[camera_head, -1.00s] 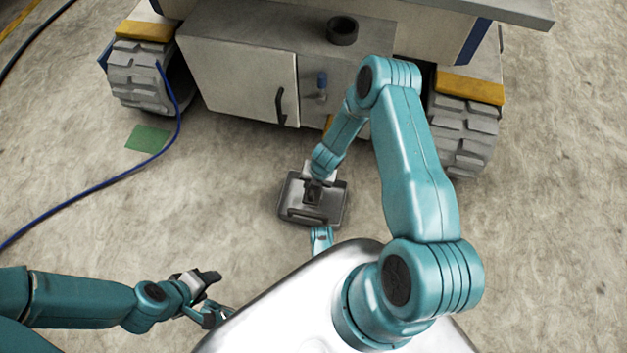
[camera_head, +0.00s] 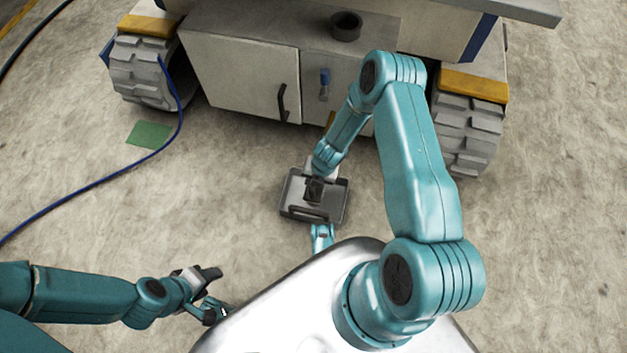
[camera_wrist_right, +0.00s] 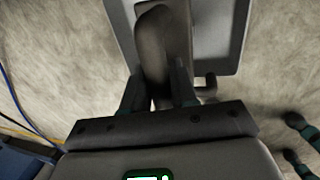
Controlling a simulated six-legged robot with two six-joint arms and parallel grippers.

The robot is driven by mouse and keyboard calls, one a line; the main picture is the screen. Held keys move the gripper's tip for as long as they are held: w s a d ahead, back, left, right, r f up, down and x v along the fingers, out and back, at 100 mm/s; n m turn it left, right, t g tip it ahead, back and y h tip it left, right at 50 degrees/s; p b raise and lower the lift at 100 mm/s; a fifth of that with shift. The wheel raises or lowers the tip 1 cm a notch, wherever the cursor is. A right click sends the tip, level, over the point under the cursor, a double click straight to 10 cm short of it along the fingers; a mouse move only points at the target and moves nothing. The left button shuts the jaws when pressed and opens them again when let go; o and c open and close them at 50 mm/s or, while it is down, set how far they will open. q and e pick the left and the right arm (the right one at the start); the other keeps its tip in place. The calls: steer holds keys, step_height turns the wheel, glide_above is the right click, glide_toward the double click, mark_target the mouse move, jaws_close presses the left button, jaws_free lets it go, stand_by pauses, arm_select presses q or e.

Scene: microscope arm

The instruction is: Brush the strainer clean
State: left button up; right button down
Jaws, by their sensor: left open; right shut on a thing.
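A grey, shallow rectangular box with raised edges (camera_head: 331,209) is under my right gripper, over the floor in front of the vehicle. I cannot tell whether it is the strainer, or whether it touches the floor. My right gripper (camera_head: 314,186) is shut on a dark, curved handle (camera_wrist_right: 152,60), which shows between its fingers in the right wrist view. The grey box (camera_wrist_right: 228,35) lies beyond the handle there. My left gripper (camera_head: 208,278) is open and empty at the lower left, well apart from the box. I cannot make out a brush.
A vehicle with a grey cabinet (camera_head: 235,80) and chunky wheels stands at the back. A dark ring-shaped cup (camera_head: 346,26) sits on its top, and a small blue-topped fitting (camera_head: 324,80) is on its front. A blue cable (camera_head: 105,180) and green patch (camera_head: 149,134) lie on the left floor.

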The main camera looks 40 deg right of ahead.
steer(key=shift+w+d+p, duration=0.6)
steer(key=shift+d+p, duration=0.05)
steer(key=shift+p, duration=0.55)
steer(key=shift+s+a+f+b, duration=0.2)
steer(key=shift+b, duration=0.35)
steer(key=shift+s+a+b, duration=0.8)
steer(key=shift+a+b, duration=0.1)
steer(key=shift+b, duration=0.65)
steer(key=shift+r, duration=0.1)
steer(key=shift+w+d+r+p, duration=0.1)
steer(key=shift+w+d+p, duration=0.15)
steer(key=shift+p, duration=0.25)
steer(key=shift+w+d+p, duration=0.65)
steer(key=shift+d+p, duration=0.1)
steer(key=shift+p, duration=0.6)
steer(key=shift+w+d, duration=0.1)
